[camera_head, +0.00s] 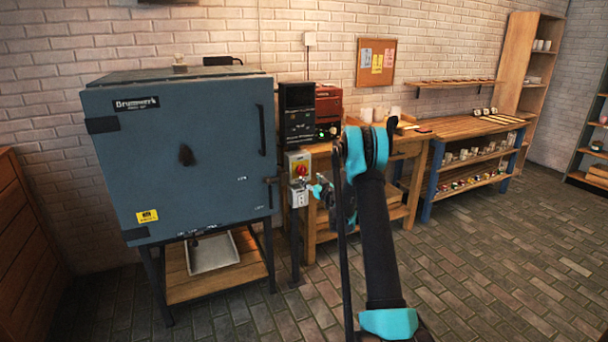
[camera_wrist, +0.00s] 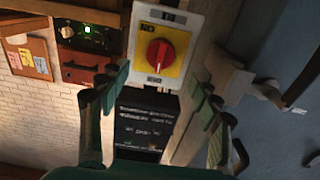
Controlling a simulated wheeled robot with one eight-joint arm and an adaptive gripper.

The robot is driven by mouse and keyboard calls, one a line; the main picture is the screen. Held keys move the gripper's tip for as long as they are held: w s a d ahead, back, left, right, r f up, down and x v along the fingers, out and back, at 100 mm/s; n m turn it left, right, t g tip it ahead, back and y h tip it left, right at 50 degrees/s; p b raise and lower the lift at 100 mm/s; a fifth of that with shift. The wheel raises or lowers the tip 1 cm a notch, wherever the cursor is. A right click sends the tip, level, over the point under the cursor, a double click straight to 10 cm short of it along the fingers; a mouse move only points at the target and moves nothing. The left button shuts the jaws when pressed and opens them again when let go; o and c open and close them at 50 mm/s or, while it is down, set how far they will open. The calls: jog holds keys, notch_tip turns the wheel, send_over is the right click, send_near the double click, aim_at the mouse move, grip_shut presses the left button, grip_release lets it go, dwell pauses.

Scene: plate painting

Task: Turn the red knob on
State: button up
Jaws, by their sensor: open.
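The red knob (camera_wrist: 159,53) sits on a yellow square plate (camera_wrist: 178,69) on a pale switch box (camera_wrist: 194,22). In the wrist view, which looks upside down, small labels show above and below the plate. A pale mark shows on the knob's lower part in that view. The knob also shows in the head view (camera_head: 301,170), just right of the kiln. My gripper (camera_wrist: 161,88) is open and empty, its fingers spread either side of the knob in the wrist view and apart from it. In the head view my gripper (camera_head: 317,189) is just below and right of the knob.
The blue-grey kiln (camera_head: 215,160) stands left of the switch box, its door handle (camera_head: 262,130) near it. A dark control unit (camera_head: 299,122) and a red box (camera_head: 329,105) are behind on a wooden table (camera_head: 404,150). The brick floor (camera_head: 500,260) at right is clear.

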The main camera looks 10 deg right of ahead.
aim_at(304, 172)
jog(key=x, duration=0.8)
jog(key=c, duration=1.2)
